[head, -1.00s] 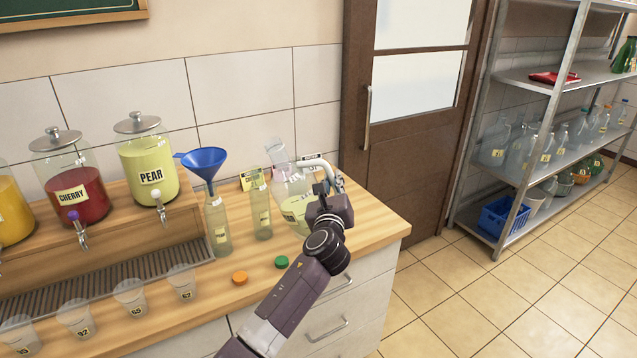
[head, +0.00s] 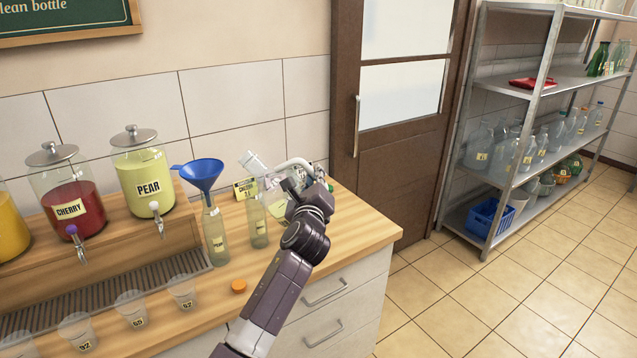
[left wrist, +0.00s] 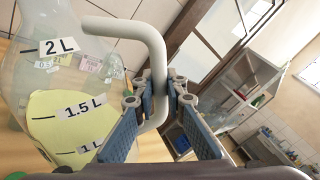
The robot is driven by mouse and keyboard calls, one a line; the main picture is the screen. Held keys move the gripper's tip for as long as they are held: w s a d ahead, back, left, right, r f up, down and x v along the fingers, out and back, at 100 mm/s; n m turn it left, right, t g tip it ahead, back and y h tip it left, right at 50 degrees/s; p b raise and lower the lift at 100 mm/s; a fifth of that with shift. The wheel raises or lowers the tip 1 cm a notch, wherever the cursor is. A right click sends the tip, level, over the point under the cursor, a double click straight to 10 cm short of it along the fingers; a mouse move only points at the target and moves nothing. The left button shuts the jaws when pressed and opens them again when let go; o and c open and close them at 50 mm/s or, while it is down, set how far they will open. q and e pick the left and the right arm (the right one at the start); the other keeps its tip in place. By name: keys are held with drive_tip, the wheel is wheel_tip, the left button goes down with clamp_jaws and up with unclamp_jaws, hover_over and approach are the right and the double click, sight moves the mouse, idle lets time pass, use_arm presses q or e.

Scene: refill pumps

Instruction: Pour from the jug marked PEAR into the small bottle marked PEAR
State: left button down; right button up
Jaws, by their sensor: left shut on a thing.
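My left gripper (head: 306,178) is shut on the white handle (left wrist: 157,75) of a clear jug (head: 274,206). The jug holds pale yellow-green liquid, and its scale shows in the left wrist view (left wrist: 60,110). Its neck (head: 254,162) leans left in the head view; no PEAR mark on it is readable. My gripper and arm hide much of its body. Two small clear bottles stand left of it. The left bottle (head: 216,242) has a blue funnel (head: 203,174) in its mouth; the other bottle (head: 258,226) is beside it. Their labels are too small to read. My right gripper is out of view.
A dispenser marked PEAR (head: 147,180) and one marked CHERRY (head: 70,203) stand on a wooden riser at left. Several cups stand in front. An orange cap (head: 238,287) lies on the counter (head: 345,232). A small yellow card (head: 246,190) stands behind the bottles.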

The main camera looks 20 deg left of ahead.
use_arm(q)
drive_tip(key=shift+a+r+n, duration=0.15)
drive_tip(key=shift+r+n, duration=0.1)
drive_tip(key=shift+r, duration=0.4)
drive_tip(key=shift+a+r+n, duration=0.1)
drive_tip(key=shift+r+n, duration=0.15)
drive_tip(key=shift+r, duration=0.35)
drive_tip(key=a+r+n, duration=0.1)
drive_tip(key=r, duration=0.1)
drive_tip(key=a+r+n+p, duration=0.1)
drive_tip(key=r, duration=0.1)
drive_tip(key=s+a+r+n+p, duration=0.1)
drive_tip(key=r, duration=0.1)
drive_tip(key=shift+a+n, duration=0.25)
drive_tip(key=shift+n, duration=0.05)
drive_tip(key=a+r+n, duration=0.1)
drive_tip(key=a+r, duration=0.1)
drive_tip(key=a+r+n+p, duration=0.1)
drive_tip(key=r, duration=0.1)
drive_tip(key=shift+s+n, duration=0.3)
drive_tip(key=shift+s, duration=0.1)
drive_tip(key=shift+s+a+r+p, duration=0.15)
drive_tip(key=shift+r+p, duration=0.1)
drive_tip(key=shift+p, duration=0.7)
